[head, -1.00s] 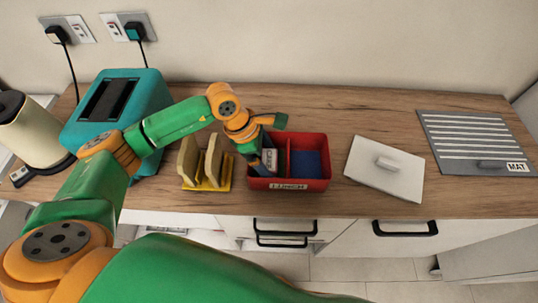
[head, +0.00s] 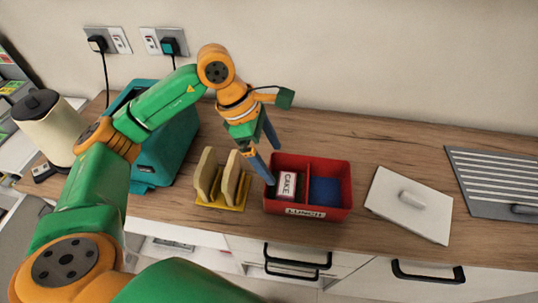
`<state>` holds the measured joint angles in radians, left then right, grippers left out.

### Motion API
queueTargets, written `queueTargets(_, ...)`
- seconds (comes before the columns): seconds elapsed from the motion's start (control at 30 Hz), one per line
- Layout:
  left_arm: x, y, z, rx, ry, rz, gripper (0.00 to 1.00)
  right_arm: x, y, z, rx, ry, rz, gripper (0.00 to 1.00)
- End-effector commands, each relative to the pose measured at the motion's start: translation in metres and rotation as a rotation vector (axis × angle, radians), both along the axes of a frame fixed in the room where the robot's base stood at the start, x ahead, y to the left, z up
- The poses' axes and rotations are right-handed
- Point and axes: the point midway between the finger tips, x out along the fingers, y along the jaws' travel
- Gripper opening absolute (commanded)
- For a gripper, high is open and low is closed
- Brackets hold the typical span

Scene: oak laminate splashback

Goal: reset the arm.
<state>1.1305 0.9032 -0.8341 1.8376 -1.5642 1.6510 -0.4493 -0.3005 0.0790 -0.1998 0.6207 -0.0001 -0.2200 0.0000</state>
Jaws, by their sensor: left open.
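My left gripper (head: 268,158) is open and empty, raised just above the back left corner of the red lunch box (head: 307,213). Its two blue fingers are spread apart. The lunch box has two compartments. A small white block marked CAKE (head: 287,186) lies in its left compartment. A blue piece (head: 325,191) lies in its right compartment. My left arm reaches in from the left. My right gripper is not in view.
A yellow rack with bread slices (head: 222,203) stands left of the box. A teal toaster (head: 168,150) and a cream kettle (head: 50,124) stand further left. A white lid (head: 400,215) and a grey striped mat (head: 495,180) lie to the right. The counter behind the box is clear.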

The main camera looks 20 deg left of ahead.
Motion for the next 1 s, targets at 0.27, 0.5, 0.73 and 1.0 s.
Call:
queueTargets(0.27, -0.002, 0.007, 0.017, 0.000, 0.001, 0.001, 1.00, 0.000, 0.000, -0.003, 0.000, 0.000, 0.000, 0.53)
queueTargets(0.5, -0.002, 0.006, 0.016, 0.000, 0.001, 0.001, 1.00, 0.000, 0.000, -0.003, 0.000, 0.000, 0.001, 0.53)
queueTargets(0.73, -0.002, 0.006, 0.053, -0.001, 0.001, 0.001, 1.00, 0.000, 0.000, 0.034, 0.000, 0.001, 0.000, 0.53)
queueTargets(1.0, -0.002, 0.006, 0.097, 0.000, 0.001, 0.001, 1.00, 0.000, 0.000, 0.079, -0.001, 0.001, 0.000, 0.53)
